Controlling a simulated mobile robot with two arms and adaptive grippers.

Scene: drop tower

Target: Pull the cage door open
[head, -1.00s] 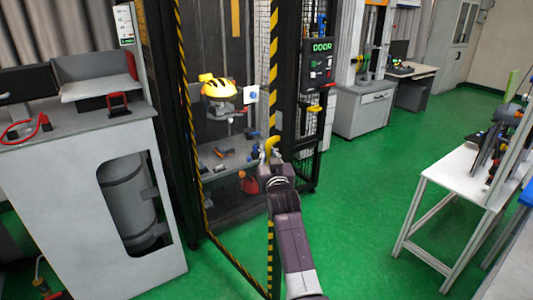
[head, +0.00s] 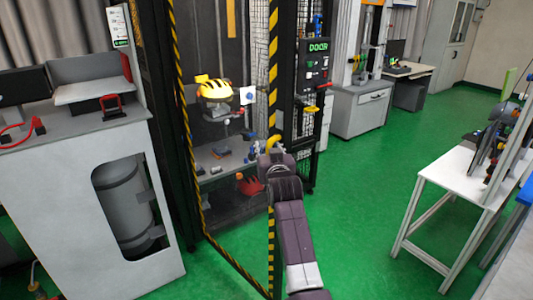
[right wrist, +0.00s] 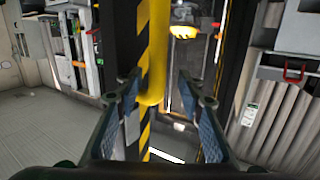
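The cage door (head: 273,60) has a black-and-yellow striped edge that stands upright in the middle of the head view. A yellow handle (head: 272,142) is on this edge; it also shows in the right wrist view as a thick yellow bar (right wrist: 154,60). My right gripper (right wrist: 160,78) is open, with one finger on each side of the handle's lower end. I cannot tell whether either finger touches it. In the head view my right wrist covers most of the fingers. My left gripper is not in view.
A control panel reading DOOR (head: 318,65) stands right of the door. A yellow helmet-like object (head: 214,88) and small items are inside the cage. A grey cabinet (head: 60,200) stands left, a white table (head: 462,175) right. Green floor (head: 365,170) between is clear.

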